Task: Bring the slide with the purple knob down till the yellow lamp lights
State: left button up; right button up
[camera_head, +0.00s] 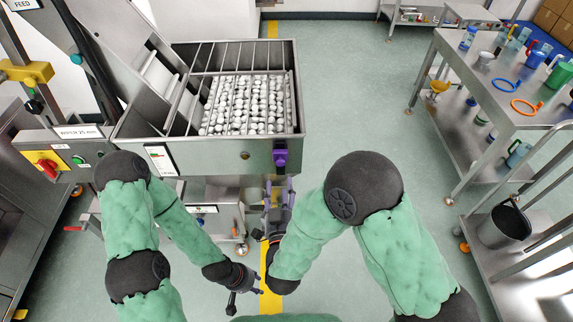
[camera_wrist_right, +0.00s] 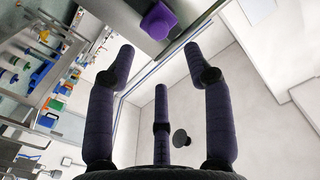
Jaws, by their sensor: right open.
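The purple knob (camera_head: 280,157) sits on the front right of the steel hopper, on a dark purple slide bracket. In the right wrist view the purple knob (camera_wrist_right: 158,20) is beyond my fingertips, near the top edge. A small dull amber round spot (camera_head: 245,155), perhaps the lamp, is on the hopper front, left of the knob; it does not look lit. My right gripper (camera_head: 279,188) is just below the knob in the picture, fingers spread, empty and apart from it. My left gripper (camera_head: 260,284) is low in the middle, its fingers apart and empty.
The hopper (camera_head: 222,158) holds many white caps behind bars. A control panel with a red switch (camera_head: 46,167) stands at left. A steel table (camera_head: 500,100) with cups and rings and a cart with a bucket (camera_head: 505,228) stand at right. Open floor lies between.

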aim_at(281, 164)
jog(key=w+b, duration=0.1)
jog(key=w, duration=0.8)
jog(key=shift+b, duration=0.35)
grip_shut()
